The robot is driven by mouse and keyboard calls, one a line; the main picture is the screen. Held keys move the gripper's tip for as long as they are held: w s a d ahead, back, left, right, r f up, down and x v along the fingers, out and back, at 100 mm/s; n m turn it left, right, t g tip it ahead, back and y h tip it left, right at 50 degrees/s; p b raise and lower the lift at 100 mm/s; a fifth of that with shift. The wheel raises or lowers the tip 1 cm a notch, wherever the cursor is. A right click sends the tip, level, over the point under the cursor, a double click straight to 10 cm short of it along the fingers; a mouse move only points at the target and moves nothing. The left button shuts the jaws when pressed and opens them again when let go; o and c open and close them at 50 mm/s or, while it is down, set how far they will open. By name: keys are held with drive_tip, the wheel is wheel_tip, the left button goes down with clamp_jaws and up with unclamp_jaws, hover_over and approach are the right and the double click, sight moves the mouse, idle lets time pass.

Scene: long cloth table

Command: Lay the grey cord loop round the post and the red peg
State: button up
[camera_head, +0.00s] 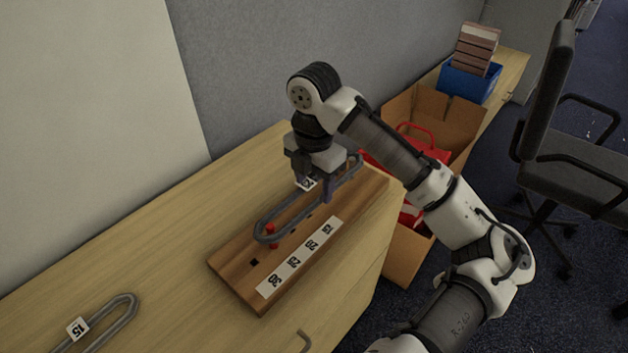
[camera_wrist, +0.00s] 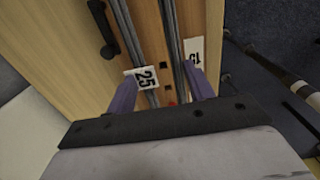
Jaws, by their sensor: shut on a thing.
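The grey cord loop (camera_head: 290,207) is long and narrow and carries a white tag marked 25, which also shows in the wrist view (camera_wrist: 143,77). My gripper (camera_head: 314,190) is shut on the loop near its middle; in the wrist view its purple fingers (camera_wrist: 162,94) flank the two strands. The loop is over the wooden board (camera_head: 232,262). Its near end appears to curve around the red peg (camera_head: 272,230); its height on the peg is unclear. The far end reaches the board's far part, under my arm. I cannot make out the post clearly there.
A strip (camera_head: 268,288) on the board reads 15, 20, 25, 30, beside small square holes. Another grey loop (camera_head: 117,315), tagged 15, lies at the lower left. A cardboard box (camera_head: 465,125) with red things stands beyond the board. The wooden top (camera_head: 160,255) between is clear.

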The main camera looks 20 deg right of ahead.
drive_tip(key=shift+f, duration=0.2)
idle(0.3)
drive_tip(key=shift+f+b, duration=0.65)
drive_tip(key=shift+f, duration=0.65)
drive_tip(key=shift+f, duration=0.2)
drive_tip(key=shift+f+b, duration=0.35)
drive_tip(key=shift+f, duration=0.2)
drive_tip(key=o, duration=1.1)
drive_tip(key=shift+c, duration=0.2)
drive_tip(key=shift+r, duration=0.1)
